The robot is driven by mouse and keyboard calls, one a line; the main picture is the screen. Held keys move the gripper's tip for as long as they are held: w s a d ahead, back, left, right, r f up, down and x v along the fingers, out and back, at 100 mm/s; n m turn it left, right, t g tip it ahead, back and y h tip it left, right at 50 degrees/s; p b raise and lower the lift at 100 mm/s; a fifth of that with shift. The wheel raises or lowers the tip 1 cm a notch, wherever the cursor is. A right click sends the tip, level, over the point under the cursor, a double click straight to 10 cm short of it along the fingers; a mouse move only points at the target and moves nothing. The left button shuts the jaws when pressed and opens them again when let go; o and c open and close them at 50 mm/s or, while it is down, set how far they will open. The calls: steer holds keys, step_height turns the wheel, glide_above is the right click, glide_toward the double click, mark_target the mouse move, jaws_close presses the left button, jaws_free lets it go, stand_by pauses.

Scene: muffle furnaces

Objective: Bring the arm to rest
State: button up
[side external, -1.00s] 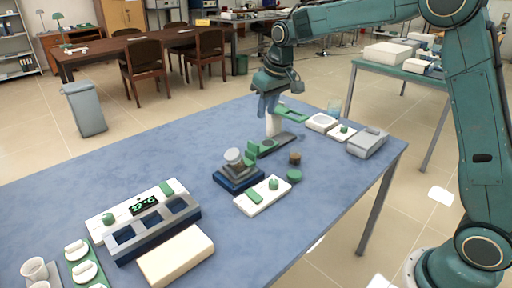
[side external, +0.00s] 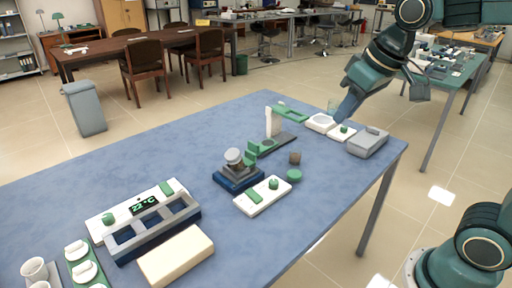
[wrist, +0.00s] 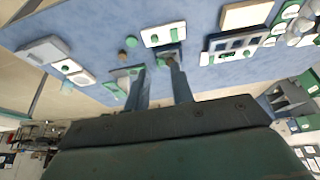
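My gripper (side external: 346,108) is raised at the right end of the blue table (side external: 330,190) in the side view, in front of the white devices there. In the wrist view its two fingers (wrist: 155,75) stand apart with nothing held between them. From the side the fingers overlap and the gap is hidden. My arm reaches in from the upper right, and part of it is out of the picture.
A white stand with a dark base (side external: 277,142), a blue-based device (side external: 238,178) and a white control box (side external: 263,195) stand mid-table. A grey box (side external: 367,143) sits near the right corner. A heater block reading 22 °C (side external: 150,222) stands front left. Bare blue surface lies around them.

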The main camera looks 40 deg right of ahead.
steer(key=s+f, duration=0.3)
steer(key=s, duration=0.8)
steer(key=shift+s+a+f+t, duration=0.15)
steer(key=shift+s+f+t, duration=0.1)
steer(key=shift+f+t, duration=0.15)
steer(key=shift+o, duration=0.3)
